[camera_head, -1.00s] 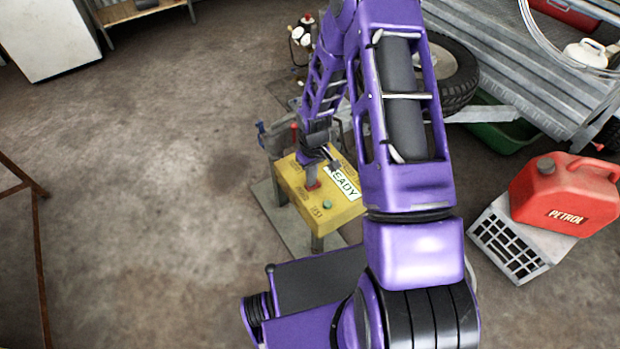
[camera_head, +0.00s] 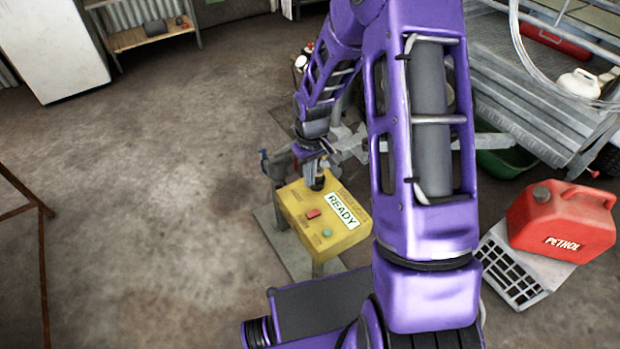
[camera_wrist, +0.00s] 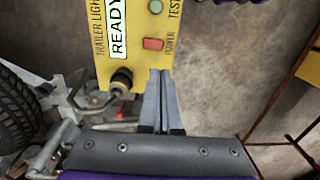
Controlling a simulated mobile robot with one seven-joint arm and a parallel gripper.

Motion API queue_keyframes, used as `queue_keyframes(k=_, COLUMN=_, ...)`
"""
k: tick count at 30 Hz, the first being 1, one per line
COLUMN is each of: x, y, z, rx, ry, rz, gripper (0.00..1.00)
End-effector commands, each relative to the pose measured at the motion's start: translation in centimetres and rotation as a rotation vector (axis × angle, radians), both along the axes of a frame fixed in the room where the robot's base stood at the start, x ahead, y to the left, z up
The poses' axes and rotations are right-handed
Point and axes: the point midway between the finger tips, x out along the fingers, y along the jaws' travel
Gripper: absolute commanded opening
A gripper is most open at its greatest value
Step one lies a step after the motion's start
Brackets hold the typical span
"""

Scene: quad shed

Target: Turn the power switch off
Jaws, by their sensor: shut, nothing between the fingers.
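A yellow control box (camera_head: 341,236) stands on short legs on a flat plate, with a white READY label (camera_head: 342,211). Its red power switch (camera_head: 313,213) is uncovered in the head view. In the wrist view the red switch (camera_wrist: 153,44) sits beside the word POWER, near the box edge. I cannot tell which way it is set. My gripper (camera_wrist: 160,74) is shut and empty, its fingertips just below the switch in the wrist picture and apart from it. In the head view it is near the box's far edge, its tips hard to make out.
A green test button (camera_head: 327,233) is near the switch. A black connector with a cable (camera_wrist: 121,80) is on the box beside my fingers.

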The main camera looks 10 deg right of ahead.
Motion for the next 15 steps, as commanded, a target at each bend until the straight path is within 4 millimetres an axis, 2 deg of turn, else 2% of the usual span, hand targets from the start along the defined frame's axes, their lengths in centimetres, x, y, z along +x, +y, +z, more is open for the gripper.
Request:
queue_keyframes(k=7, x=-0.1, y=-0.2, z=-0.1, rx=0.008, ry=0.01, rz=-0.002, gripper=0.0)
queue_keyframes(k=15, x=-0.3, y=-1.4, z=-0.4, rx=0.062, ry=0.047, rz=-0.003, gripper=0.0)
